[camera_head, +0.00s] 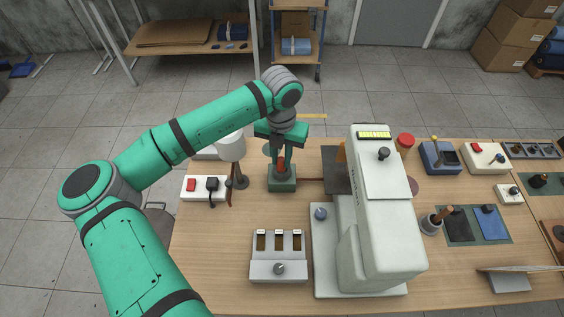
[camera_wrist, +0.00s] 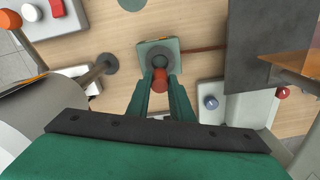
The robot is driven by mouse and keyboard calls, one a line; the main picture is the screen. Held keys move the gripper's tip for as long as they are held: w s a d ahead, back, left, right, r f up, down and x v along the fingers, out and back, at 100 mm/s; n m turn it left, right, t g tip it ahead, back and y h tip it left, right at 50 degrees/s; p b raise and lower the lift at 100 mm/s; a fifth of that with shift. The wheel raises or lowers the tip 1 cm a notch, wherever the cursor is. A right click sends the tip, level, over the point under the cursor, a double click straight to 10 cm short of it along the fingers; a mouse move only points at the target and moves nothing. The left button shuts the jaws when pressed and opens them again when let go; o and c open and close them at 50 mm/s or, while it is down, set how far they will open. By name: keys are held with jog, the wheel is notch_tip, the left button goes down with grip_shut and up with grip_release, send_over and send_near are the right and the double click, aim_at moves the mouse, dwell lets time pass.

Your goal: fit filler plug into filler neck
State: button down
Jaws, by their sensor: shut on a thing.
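The filler plug (camera_wrist: 160,81) is a small orange-red piece between the fingertips of my gripper (camera_wrist: 160,86). My gripper is shut on it and points down. In the head view the plug (camera_head: 281,164) shows as a reddish bit between the green fingers of my gripper (camera_head: 281,162). Below is a green square block (camera_head: 282,186) on the table. In the wrist view this block (camera_wrist: 146,47) has a dark round neck (camera_wrist: 158,53) on top, which I take as the filler neck. The plug is right at or just above the neck; I cannot tell whether its lower end is inside.
A lamp-like stand (camera_head: 231,150) rises close left of the block, beside a switch box (camera_head: 204,188). A thin brown pipe (camera_head: 310,179) runs right from the block to a tall pale machine (camera_head: 376,225). A three-slot box (camera_head: 278,267) stands in front.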

aim_at(282, 163)
jog(key=shift+w+d+f, duration=0.15)
jog(key=shift+w+f, duration=0.35)
jog(key=shift+f, duration=0.8)
jog(key=shift+w+f, duration=0.15)
jog(key=shift+f, duration=0.75)
jog(key=shift+f, duration=0.1)
jog(key=c, duration=1.6)
grip_release()
jog(key=shift+o, duration=0.2)
notch_tip(282, 163, up, 12)
